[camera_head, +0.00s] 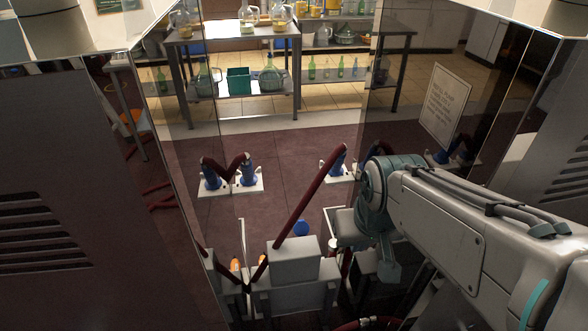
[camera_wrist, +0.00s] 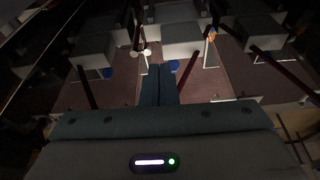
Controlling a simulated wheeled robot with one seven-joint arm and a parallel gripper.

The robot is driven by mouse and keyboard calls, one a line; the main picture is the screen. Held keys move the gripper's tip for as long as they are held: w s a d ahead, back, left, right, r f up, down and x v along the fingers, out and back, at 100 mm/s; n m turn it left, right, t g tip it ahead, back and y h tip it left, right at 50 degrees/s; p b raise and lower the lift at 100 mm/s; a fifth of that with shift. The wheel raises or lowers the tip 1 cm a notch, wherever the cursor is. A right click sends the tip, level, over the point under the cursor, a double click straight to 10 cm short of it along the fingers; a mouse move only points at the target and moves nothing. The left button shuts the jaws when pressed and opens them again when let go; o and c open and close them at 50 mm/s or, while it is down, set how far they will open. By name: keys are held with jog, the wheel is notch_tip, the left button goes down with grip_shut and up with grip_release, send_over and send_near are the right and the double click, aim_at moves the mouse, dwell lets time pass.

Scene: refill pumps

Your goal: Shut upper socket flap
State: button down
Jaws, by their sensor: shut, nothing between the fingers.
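My gripper (camera_wrist: 160,72) shows in the wrist view with its two dark teal fingers together and nothing between them. Its tips point toward a pale grey box (camera_wrist: 182,38) with a blue round part (camera_wrist: 174,66) below it. Two small white knobs (camera_wrist: 140,53) lie just left of the fingertips. I cannot tell whether the fingers touch anything. In the head view my arm reaches in from the right and its fingertips cannot be made out. A grey box-shaped unit (camera_head: 294,262) stands at the lower middle, with a blue round part (camera_head: 302,228) behind it. I cannot clearly make out the upper socket flap or its position.
White plates with blue fittings (camera_head: 230,186) and dark red hoses (camera_head: 310,200) are beyond the unit; one hose slants across it. Glossy panels flank the space left and right. A rear bench (camera_head: 232,36) holds bottles and a green crate (camera_head: 238,80). A white sign (camera_head: 445,105) stands right.

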jog(key=w+f+n+t+b, duration=0.2)
jog(key=w+f+n+b, duration=0.3)
jog(key=w+f+b, duration=0.45)
jog(key=w+f+n+t+b, duration=0.2)
jog(key=w+f+n+b, duration=0.35)
jog(key=f, duration=0.75)
jog(key=n+t+y+b, duration=0.1)
jog(key=n+t+b, duration=0.4)
jog(key=n+b, duration=0.3)
send_near(302, 221)
jog(key=b+x, duration=0.4)
jog(key=x, duration=0.2)
jog(key=shift+w+a+f, duration=0.1)
jog(key=shift+w+f, duration=0.15)
jog(key=shift+f, duration=0.15)
jog(key=shift+w+r+p, duration=0.1)
jog(key=shift+r+p, duration=0.1)
jog(key=shift+p, duration=0.5)
